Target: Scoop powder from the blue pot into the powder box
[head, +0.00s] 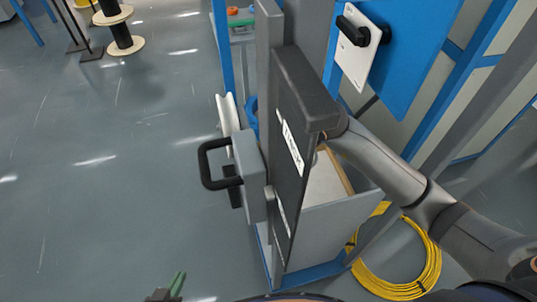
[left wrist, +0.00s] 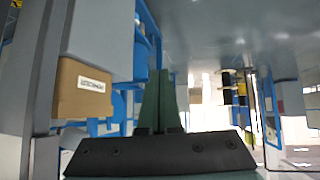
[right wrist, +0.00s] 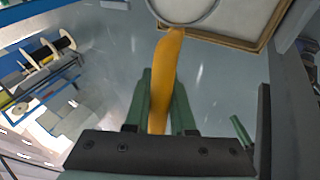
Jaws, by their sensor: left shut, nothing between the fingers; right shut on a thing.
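My right gripper (right wrist: 163,80) is shut on the orange handle of a scoop (right wrist: 168,60). The scoop's round grey rim shows at the top edge of the right wrist view, beside or over a pale, wood-rimmed box (right wrist: 262,42), apparently the powder box. What the scoop holds cannot be told. In the head view this box's pale inside (head: 322,185) shows behind a dark upright panel, which hides my right gripper. My left gripper (head: 178,284) is shut and empty at the bottom of the head view. I cannot make out the blue pot with certainty.
The dark panel (head: 290,150) and a grey unit with a black handle (head: 215,165) stand in the middle. Yellow cable coils (head: 420,270) lie on the floor at right. A labelled brown box (left wrist: 85,88) shows in the left wrist view.

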